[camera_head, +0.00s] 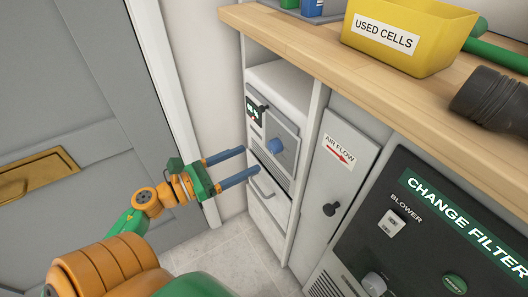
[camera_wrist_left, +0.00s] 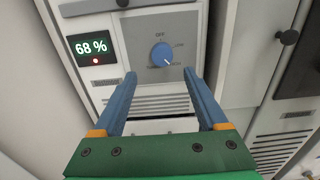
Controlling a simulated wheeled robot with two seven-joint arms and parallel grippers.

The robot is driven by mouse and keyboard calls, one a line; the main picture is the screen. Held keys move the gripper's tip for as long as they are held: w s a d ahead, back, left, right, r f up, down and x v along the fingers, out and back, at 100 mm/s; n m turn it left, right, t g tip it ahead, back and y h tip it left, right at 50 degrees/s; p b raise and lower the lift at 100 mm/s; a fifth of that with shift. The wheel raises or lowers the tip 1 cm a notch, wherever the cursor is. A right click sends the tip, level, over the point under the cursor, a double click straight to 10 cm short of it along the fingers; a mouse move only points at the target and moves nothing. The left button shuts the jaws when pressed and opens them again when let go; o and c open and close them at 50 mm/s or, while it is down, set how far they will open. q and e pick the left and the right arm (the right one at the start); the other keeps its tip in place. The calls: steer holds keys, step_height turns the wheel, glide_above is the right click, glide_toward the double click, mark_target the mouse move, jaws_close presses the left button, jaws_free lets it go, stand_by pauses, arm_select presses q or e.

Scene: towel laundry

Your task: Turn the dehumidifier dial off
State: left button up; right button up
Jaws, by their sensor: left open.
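The dehumidifier (camera_head: 283,128) is a pale unit in the open shelf bay under the counter. Its blue round dial (camera_head: 275,145) sits on a grey panel. In the left wrist view the dial (camera_wrist_left: 162,54) is just beyond the fingertips and centred between them, with "OFF" printed above it. A light mark on the dial seems to point to the lower right, away from "OFF". The display (camera_wrist_left: 92,47) reads 68 % with a red light below it. My left gripper (camera_head: 251,161) is open, its two blue fingers reaching toward the panel, apart from the dial. My right gripper is not in view.
A wooden counter (camera_head: 310,55) overhangs above, with a yellow "USED CELLS" bin (camera_head: 400,35) and a dark flashlight (camera_head: 490,100). Right of the bay are an "AIR FLOW" door (camera_head: 345,150) and a black "CHANGE FILTER" panel (camera_head: 440,215). A grey door (camera_head: 70,90) stands at left.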

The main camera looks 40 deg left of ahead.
mark_target(271, 149)
arm_select(q)
steer(key=x, duration=0.6)
steer(key=shift+w+d+r+p, duration=0.2)
steer(key=shift+d+p, duration=0.15)
jaws_close()
